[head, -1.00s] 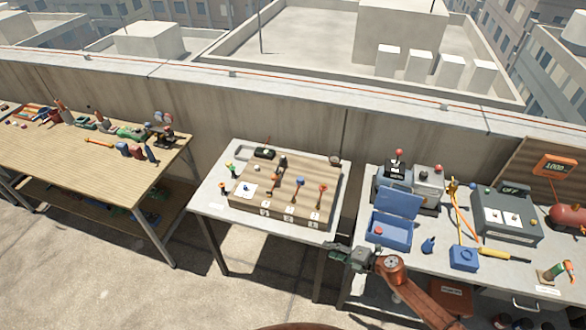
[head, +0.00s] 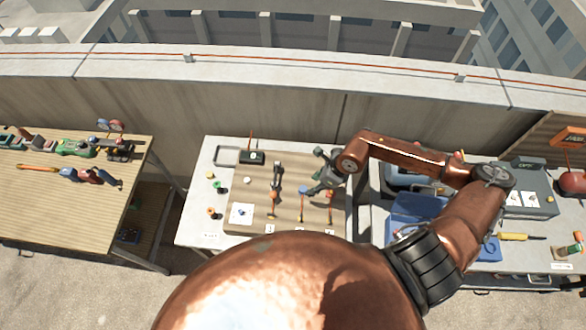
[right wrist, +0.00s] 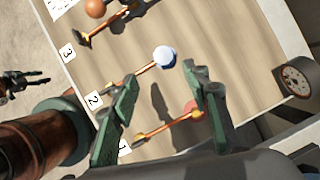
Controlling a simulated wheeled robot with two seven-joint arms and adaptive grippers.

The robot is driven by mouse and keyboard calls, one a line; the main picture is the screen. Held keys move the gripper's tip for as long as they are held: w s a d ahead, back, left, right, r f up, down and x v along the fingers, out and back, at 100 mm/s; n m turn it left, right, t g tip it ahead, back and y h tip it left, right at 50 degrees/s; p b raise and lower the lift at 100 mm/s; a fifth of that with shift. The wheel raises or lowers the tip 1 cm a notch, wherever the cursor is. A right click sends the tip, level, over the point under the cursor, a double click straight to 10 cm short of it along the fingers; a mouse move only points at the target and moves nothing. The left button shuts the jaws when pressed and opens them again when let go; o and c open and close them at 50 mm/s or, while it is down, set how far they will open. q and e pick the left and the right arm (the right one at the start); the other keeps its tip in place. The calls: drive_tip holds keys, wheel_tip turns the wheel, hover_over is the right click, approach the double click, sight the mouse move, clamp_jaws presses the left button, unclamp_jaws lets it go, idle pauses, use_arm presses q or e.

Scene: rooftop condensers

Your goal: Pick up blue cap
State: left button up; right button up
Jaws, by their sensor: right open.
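The blue cap (head: 302,188) is a small round knob at one end of a copper-coloured stick on the wooden board (head: 256,182) of the middle table. In the right wrist view the cap (right wrist: 165,57) looks pale blue, near the label 2. My right gripper (head: 315,173) is over the right part of the board, open and empty. In the right wrist view its green-grey fingers (right wrist: 165,80) are spread, with the cap just beyond the gap between their tips. A dark claw (right wrist: 27,82) at the left edge there looks like my left gripper; its opening is unclear.
A stick with a reddish cap (right wrist: 193,106) lies beside label 1, close to the right finger. An orange ball (right wrist: 95,8) is near label 3. A round gauge (right wrist: 296,79) sits at the board's edge. A blue bin (head: 408,215) stands on the right table.

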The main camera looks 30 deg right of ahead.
sight(302, 188)
drive_tip(key=shift+w+a+f+p, duration=0.25)
drive_tip(key=shift+w+f, duration=0.15)
drive_tip(key=shift+f, duration=0.25)
drive_tip(key=shift+w+a+f+p, duration=0.2)
drive_tip(key=shift+w+f, duration=0.2)
drive_tip(key=shift+f, duration=0.2)
drive_tip(key=x, duration=0.2)
drive_tip(key=p+x, duration=0.1)
drive_tip(key=x, duration=0.1)
drive_tip(key=shift+w+a, duration=0.1)
drive_tip(key=shift+w, duration=0.15)
drive_tip(key=shift+f, duration=0.15)
drive_tip(key=c, duration=0.8)
use_arm(q)
drive_tip(key=shift+s+a+r, duration=0.15)
drive_tip(key=shift+s+r, duration=0.9)
drive_tip(key=shift+s, duration=0.15)
use_arm(e)
drive_tip(key=shift+c, duration=0.2)
use_arm(q)
drive_tip(key=shift+w, duration=0.1)
